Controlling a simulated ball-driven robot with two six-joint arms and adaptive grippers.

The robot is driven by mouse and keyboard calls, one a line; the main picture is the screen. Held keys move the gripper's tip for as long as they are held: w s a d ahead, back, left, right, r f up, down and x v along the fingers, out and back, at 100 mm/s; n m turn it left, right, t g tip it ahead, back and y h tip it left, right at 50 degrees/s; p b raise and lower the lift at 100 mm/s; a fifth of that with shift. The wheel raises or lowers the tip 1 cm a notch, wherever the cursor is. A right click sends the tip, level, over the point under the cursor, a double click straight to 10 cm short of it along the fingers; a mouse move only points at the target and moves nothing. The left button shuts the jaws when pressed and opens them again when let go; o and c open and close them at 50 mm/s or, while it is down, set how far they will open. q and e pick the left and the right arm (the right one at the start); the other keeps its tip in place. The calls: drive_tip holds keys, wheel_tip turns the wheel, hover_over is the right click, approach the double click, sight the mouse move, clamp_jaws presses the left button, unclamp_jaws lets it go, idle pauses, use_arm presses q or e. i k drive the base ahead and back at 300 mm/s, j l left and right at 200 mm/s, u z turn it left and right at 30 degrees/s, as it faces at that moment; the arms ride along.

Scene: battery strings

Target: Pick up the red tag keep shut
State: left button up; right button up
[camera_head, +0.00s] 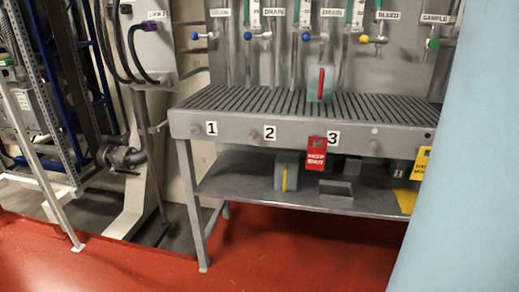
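The red tag (316,154) reads "KEEP SHUT" in white letters. It hangs upright on the front edge of the grey bench (188,124), just left of the number 3 label (333,138). Neither of my grippers shows in the head view. Nothing covers the face of the tag.
A yellow tag (421,163) hangs farther right on the bench edge. A clear container with a red strip (320,84) stands on the slatted top. The lower shelf (235,185) holds grey boxes. A pale blue surface (450,200) fills the right side. Red floor (280,255) lies open in front.

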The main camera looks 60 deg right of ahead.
sight(316, 157)
drive_tip(key=z, duration=2.25)
